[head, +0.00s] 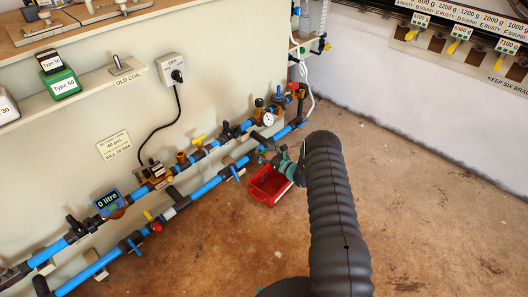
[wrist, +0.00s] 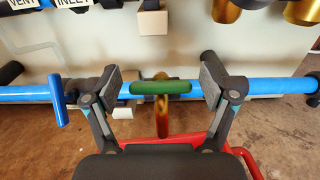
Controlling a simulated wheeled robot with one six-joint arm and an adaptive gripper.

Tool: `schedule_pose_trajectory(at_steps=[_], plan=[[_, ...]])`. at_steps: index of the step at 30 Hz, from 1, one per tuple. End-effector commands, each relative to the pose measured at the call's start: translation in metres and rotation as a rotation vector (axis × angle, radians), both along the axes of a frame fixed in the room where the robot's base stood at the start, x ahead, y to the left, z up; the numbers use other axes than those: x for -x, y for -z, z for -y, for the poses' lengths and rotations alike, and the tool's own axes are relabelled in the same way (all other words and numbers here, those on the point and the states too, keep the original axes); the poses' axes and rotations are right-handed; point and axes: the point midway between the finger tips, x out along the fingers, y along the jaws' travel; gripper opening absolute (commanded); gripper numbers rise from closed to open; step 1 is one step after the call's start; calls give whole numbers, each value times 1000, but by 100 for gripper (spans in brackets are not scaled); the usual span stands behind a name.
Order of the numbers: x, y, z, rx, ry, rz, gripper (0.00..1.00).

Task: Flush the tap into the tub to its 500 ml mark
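The tap's green handle (wrist: 160,87) lies crosswise between my fingers in the wrist view, with its brass body (wrist: 162,122) below it, in front of a blue pipe. My gripper (wrist: 160,80) is open, one finger on each side of the handle with a small gap at both ends. The red tub (head: 268,185) stands on the floor under the lower pipe in the head view. Part of its red rim (wrist: 195,141) shows below the tap in the wrist view. My arm hides the tap in the head view. The 500 ml mark and any water are not visible.
Blue pipes (head: 205,188) with several valves run along the wall. A blue valve handle (wrist: 57,100) is left of my gripper. A meter (head: 109,203) reads 0 litre. A gauge (head: 267,118) sits on the upper pipe. The brown floor (head: 430,220) to the right is clear.

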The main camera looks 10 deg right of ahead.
Motion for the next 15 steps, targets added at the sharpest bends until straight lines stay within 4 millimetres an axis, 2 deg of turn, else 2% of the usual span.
schedule_pose_trajectory(at_steps=[1, 3, 6, 15], plan=[[0, 0, 0, 0, 0, 0, 65], [0, 0, 0, 0, 0, 0, 48], [0, 0, 0, 0, 0, 0, 27], [-1, 1, 1, 21, -14, 17, 27]])
